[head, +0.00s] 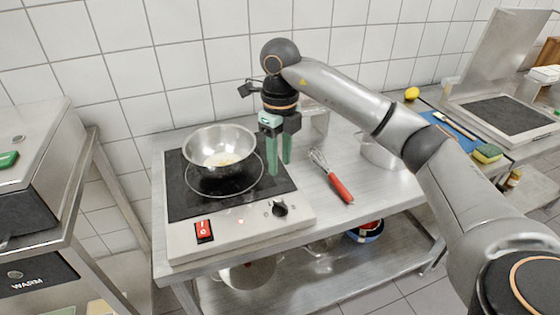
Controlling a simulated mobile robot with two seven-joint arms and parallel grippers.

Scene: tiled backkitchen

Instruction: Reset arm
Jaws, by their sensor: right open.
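My right arm reaches in from the right across the steel table. Its gripper (280,160) points down with two green fingers apart and nothing between them. It hangs beside the right side of a steel bowl-shaped pan (220,140), seemingly apart from it. The pan sits on the black plate of a cooker (240,237) and holds something small and pale. My left gripper is not in view.
A whisk with a red handle (340,187) lies right of the cooker. A steel pot (380,152) stands behind my forearm. A yellow lemon (411,93) and a sponge (487,153) lie farther right. The tiled wall closes off the back.

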